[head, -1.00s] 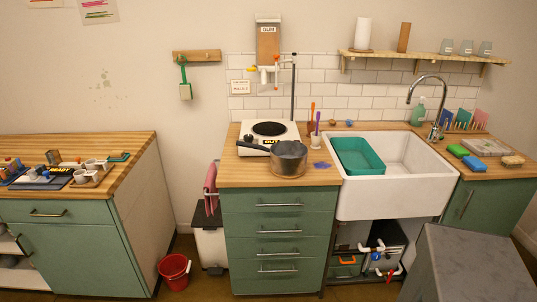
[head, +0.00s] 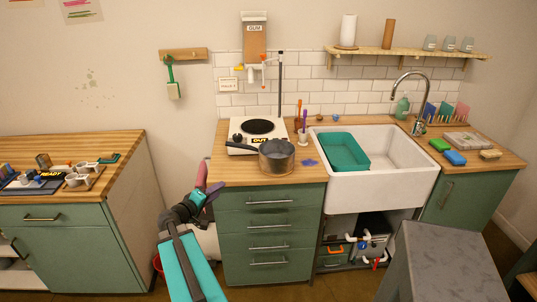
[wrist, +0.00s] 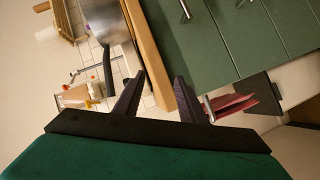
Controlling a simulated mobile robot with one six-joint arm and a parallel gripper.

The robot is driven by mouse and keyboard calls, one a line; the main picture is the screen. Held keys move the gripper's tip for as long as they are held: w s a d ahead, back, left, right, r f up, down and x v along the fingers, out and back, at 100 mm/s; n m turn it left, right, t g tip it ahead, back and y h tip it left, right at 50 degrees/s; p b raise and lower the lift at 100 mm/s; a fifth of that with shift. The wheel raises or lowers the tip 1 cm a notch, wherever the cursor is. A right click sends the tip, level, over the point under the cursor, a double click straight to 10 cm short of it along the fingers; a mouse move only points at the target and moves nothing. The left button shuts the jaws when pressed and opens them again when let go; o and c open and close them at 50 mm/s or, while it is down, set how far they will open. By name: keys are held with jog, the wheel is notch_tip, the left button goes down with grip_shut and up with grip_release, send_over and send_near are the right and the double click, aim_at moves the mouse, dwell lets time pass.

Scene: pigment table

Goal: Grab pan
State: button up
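The pan (head: 277,158) is a grey metal pot with a long dark handle. It stands upright on the wooden counter (head: 232,172), in front of the hot plate, its handle (head: 243,143) pointing left and back. My gripper (head: 212,188) is left of and below the counter's front left corner, apart from the pan.
A white hot plate (head: 257,136) sits behind the pan. A sink (head: 385,185) with a teal tub (head: 340,150) is to the right. A pink cloth (wrist: 235,105) hangs low beside the drawers. A grey block (head: 440,262) stands front right.

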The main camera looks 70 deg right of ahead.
aim_at(253, 150)
jog(key=s+d+r+g+h, duration=0.1)
jog(key=s+d+r+h, duration=0.1)
jog(key=s+d+r, duration=0.4)
notch_tip(253, 150, up, 3)
jog(key=shift+d+r, duration=0.15)
jog(key=shift+d, duration=0.1)
jog(key=shift+d, duration=0.1)
jog(key=p+x, duration=0.3)
jog(key=x, duration=0.4)
jog(key=shift+d+r, duration=0.15)
jog(key=shift+d, duration=0.15)
jog(key=shift+s+d, duration=0.2)
jog(key=shift+d, duration=0.2)
jog(key=shift+p+x, duration=1.4)
jog(key=shift+x, duration=0.05)
jog(key=shift+p+x, duration=0.55)
jog(key=shift+x, duration=0.6)
